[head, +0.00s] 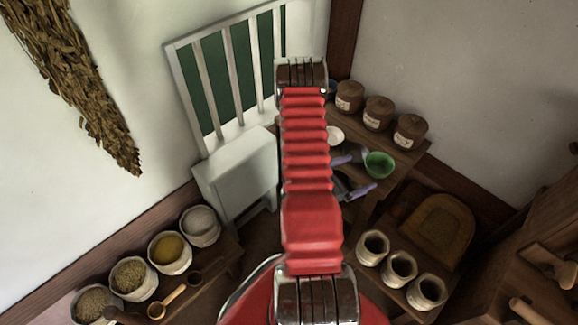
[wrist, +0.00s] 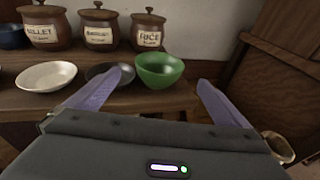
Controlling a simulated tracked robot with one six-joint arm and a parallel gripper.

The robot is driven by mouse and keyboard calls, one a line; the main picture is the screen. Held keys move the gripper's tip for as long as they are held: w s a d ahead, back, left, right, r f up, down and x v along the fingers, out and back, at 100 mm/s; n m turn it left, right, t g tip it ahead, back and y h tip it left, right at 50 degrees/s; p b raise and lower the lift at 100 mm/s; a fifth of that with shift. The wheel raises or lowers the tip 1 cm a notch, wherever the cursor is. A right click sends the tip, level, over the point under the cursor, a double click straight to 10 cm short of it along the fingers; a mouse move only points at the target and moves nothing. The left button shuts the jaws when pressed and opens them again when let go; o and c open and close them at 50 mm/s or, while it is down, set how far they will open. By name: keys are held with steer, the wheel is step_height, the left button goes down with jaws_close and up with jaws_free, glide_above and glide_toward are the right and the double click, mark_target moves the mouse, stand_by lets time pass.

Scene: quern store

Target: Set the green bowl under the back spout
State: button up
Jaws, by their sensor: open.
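The green bowl (head: 379,165) stands upright near the front edge of the small wooden table below a row of jars. It also shows in the wrist view (wrist: 160,72). My gripper (head: 354,175) is open and empty, its two purple fingers pointing toward the bowl. In the wrist view my gripper (wrist: 163,82) has one fingertip on each side of the bowl, which appears just beyond them; I cannot tell whether they touch. At the right edge of the head view, a wooden stand has two jutting pieces that may be spouts, a farther one (head: 552,264) and a nearer one (head: 528,310).
On the table are a white bowl (wrist: 46,76), a dark dish (wrist: 103,70) partly behind my left finger, and a dark blue bowl (wrist: 12,37). Lidded jars (wrist: 99,30) line the back. Open pots (head: 400,268) stand right of my arm. Several sacks (head: 170,250) stand at left.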

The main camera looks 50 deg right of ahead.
steer(key=w+a+r+m+g+y, duration=0.1)
steer(key=w+a+r+m, duration=0.2)
steer(key=r, duration=0.4)
steer(key=w+a+r+m+y, duration=0.1)
steer(key=a+r+m+y, duration=0.2)
steer(key=r, duration=0.4)
steer(key=w+a+r+m+g, duration=0.1)
steer(key=w+a+r+m, duration=0.15)
steer(key=a+r, duration=0.4)
steer(key=w+a+r+m+t+y, duration=0.1)
steer(key=a+r+t+y, duration=0.2)
steer(key=a, duration=0.9)
steer(key=w+a+r+m+t+y, duration=0.2)
steer(key=a+r+t+y, duration=0.2)
steer(key=a+r, duration=0.5)
steer(key=w+a+r+m+t+y, duration=0.1)
steer(key=a+r+t, duration=0.5)
steer(key=a, duration=1)
steer(key=m+y, duration=0.1)
steer(key=y, duration=0.1)
steer(key=shift+w+a+y, duration=0.3)
steer(key=shift+w+y, duration=0.1)
steer(key=shift+r+m, duration=0.1)
steer(key=shift+m, duration=0.15)
steer(key=shift+c, duration=0.3)
